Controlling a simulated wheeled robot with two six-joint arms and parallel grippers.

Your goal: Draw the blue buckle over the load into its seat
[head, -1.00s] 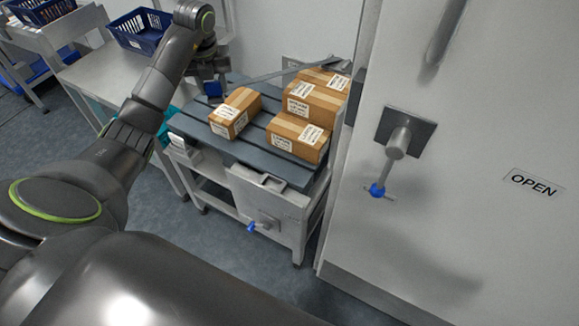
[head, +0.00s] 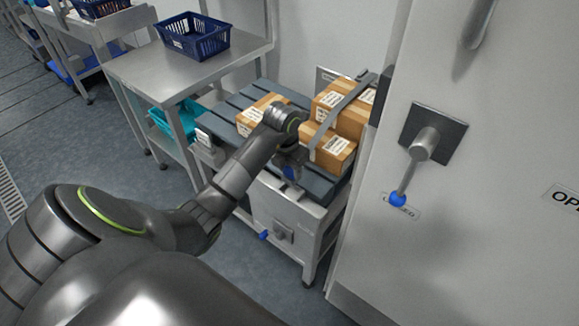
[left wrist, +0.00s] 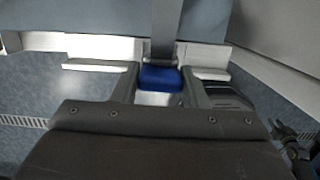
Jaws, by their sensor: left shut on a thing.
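The blue buckle (head: 289,173) is at the end of a grey strap (head: 343,108). The strap runs from the wall side across the cartons (head: 333,146) toward the cart's front edge. My left gripper (head: 288,163) is at that front edge, shut on the buckle. In the left wrist view the buckle (left wrist: 160,78) sits between the two fingers, with the strap leading straight away from it. The seat is not clearly visible; my left arm covers part of the front edge.
The cartons stand on the cart's slatted grey deck (head: 232,104). A steel table (head: 180,68) with a dark blue basket (head: 192,40) is at the left. A teal basket (head: 172,118) is below it. A white door with a lever (head: 423,145) stands close at the right.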

